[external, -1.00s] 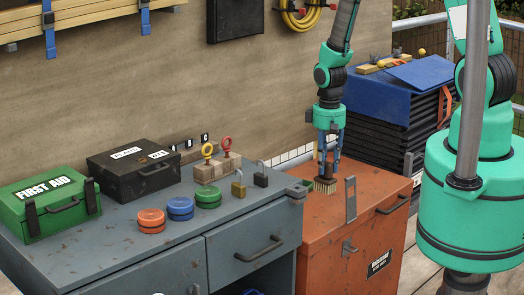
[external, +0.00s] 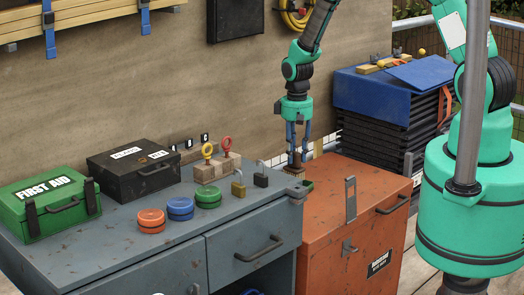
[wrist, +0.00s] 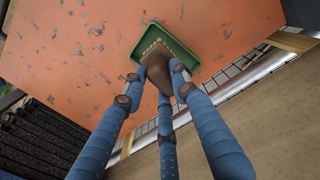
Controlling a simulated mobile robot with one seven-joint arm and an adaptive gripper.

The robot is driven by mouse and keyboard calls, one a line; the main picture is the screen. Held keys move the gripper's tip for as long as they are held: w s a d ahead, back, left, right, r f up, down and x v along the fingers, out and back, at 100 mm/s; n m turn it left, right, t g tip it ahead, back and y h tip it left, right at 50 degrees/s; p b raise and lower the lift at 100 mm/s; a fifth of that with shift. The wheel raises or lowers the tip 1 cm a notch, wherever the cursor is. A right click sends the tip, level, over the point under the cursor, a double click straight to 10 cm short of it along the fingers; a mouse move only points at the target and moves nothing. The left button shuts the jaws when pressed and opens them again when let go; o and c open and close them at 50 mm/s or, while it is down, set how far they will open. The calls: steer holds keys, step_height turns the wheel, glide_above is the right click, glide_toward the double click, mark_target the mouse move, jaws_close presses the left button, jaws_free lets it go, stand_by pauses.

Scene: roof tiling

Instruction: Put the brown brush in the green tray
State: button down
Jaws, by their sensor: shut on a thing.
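My gripper (external: 297,155) is shut on the brown brush (external: 295,168), holding it upright with the bristles down. In the wrist view the brush's brown handle (wrist: 159,72) sits between my blue fingers (wrist: 158,84). The green tray (wrist: 182,52) lies on the orange cabinet top, and the pale bristles show within its outline. In the external view only a small dark green part of the tray (external: 307,185) shows at the cabinet's back left corner, right of the brush. I cannot tell whether the bristles touch the tray floor.
The orange cabinet (external: 335,220) has a hasp on its front edge. The grey workbench (external: 130,245) at left holds padlocks, colored round tins, a black box (external: 133,170) and a green first aid box (external: 45,205). A wall rises behind; a blue-topped black stack (external: 390,95) stands at right.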

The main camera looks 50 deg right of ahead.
steer(key=shift+w, duration=0.25)
steer(key=shift+w+d+f, duration=0.1)
steer(key=shift+w+d, duration=0.05)
steer(key=shift+w, duration=0.35)
steer(key=shift+f+b, duration=0.35)
steer(key=shift+f, duration=1.4)
steer(key=shift+s+f, duration=0.1)
steer(key=c, duration=1.4)
jaws_free()
step_height(320, 180, up, 12)
steer(key=shift+r+p, duration=0.1)
steer(key=shift+p, duration=0.6)
steer(key=shift+r, duration=0.1)
